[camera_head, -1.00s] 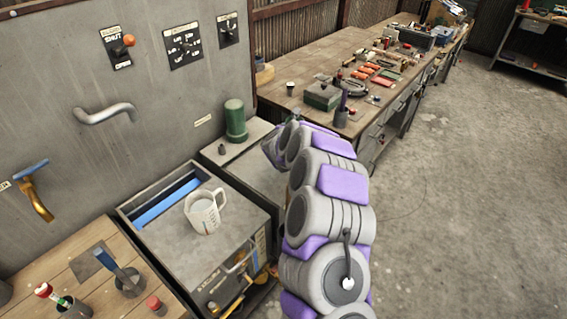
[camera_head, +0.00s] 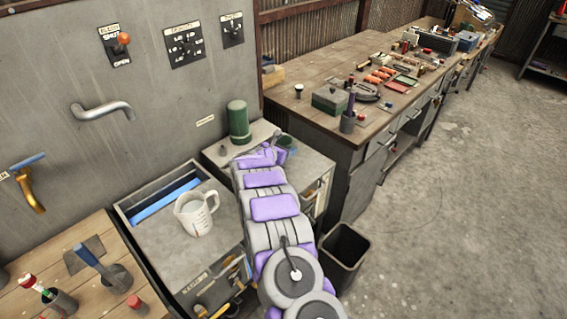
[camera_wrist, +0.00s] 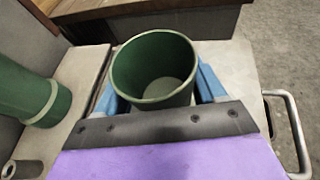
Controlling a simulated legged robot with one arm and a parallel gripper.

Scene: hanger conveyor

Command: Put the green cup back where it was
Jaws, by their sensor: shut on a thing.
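The green cup (camera_wrist: 150,52) is upright and open at the top in the wrist view, with its mouth toward the camera. My gripper (camera_wrist: 160,88) is shut on it, with a blue finger on either side. In the head view a small part of the green cup (camera_head: 288,142) shows past the end of my arm, above or on the back part of the grey cabinet top (camera_head: 308,168). I cannot tell whether its base touches the surface. My fingers are mostly hidden behind my arm there.
A tall green cylinder (camera_head: 238,122) stands on the ledge (camera_head: 223,153) left of my gripper. A measuring jug (camera_head: 194,214) stands on the nearer cabinet. A cluttered workbench (camera_head: 290,95) lies behind, and a black bin (camera_head: 342,250) stands on the floor at right.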

